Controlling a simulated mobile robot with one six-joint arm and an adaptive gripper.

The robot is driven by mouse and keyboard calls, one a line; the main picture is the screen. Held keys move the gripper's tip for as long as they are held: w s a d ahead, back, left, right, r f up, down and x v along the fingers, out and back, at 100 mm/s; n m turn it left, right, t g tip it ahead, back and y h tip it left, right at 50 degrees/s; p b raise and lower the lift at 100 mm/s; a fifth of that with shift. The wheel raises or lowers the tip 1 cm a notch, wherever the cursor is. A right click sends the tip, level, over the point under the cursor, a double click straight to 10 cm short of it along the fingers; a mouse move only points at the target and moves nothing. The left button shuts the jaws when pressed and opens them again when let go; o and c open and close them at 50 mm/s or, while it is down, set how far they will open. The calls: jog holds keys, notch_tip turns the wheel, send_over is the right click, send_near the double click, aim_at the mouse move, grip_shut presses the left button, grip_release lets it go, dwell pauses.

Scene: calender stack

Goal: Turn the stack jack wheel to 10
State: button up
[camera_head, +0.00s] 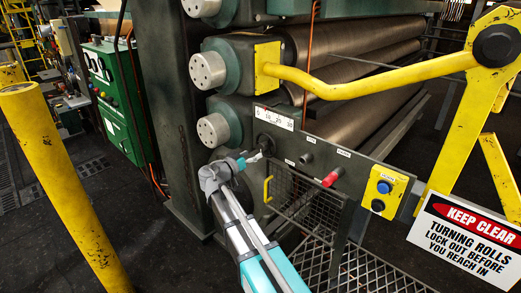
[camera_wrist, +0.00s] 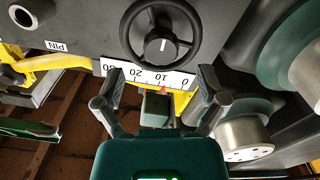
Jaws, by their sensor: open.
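The stack jack wheel (camera_wrist: 160,38) is a black handwheel with a dark hub and a white line on it. It shows in the upper middle of the wrist view; in the head view my gripper partly covers it. Beside it is a white scale (camera_wrist: 148,77) marked 0, 10, 20 and 30, upside down in the wrist view. A small red pointer (camera_wrist: 163,90) sits close to the 10 mark. The scale also shows in the head view (camera_head: 274,118). My gripper (camera_wrist: 160,98) is open, its fingers apart below the wheel's rim in the wrist view. Contact cannot be told.
A red knob (camera_head: 332,177) and a yellow button box (camera_head: 384,191) are right of the wheel. A yellow bar (camera_head: 360,80) crosses above. A yellow post (camera_head: 60,180) stands at left. A mesh guard (camera_head: 310,215) is below. Rolls (camera_head: 350,50) lie behind, with a warning sign (camera_head: 465,232) at right.

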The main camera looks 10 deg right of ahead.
aim_at(261, 149)
jog(key=shift+x, duration=2.85)
jog(key=c, duration=1.2)
jog(key=shift+o, duration=0.2)
jog(key=shift+a, duration=0.5)
jog(key=shift+d, duration=0.45)
